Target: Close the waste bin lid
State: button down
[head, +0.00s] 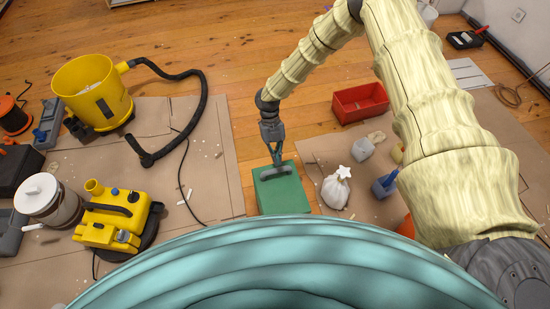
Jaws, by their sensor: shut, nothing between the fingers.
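A green box-shaped bin (282,194) stands on the floor in the middle of the view, just past my own teal body, which hides its lower front. A grey bar (277,171) lies across the far part of its green top. My gripper (276,163) points down at that bar from the far side, shut and empty. Its fingertips are at or just above the bar; I cannot tell whether they touch it. The top looks flat from here, but I cannot tell how far the lid is open.
A tied white bag (336,189) stands to the right of the bin. A red crate (360,102) is behind it to the right. A yellow vacuum (119,218), a yellow drum (93,92) and a black hose (199,95) are on the left.

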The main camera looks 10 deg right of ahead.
jog(key=w+f+b, duration=0.1)
jog(key=w, duration=0.9)
jog(key=shift+a+f, duration=0.15)
jog(key=shift+f, duration=0.05)
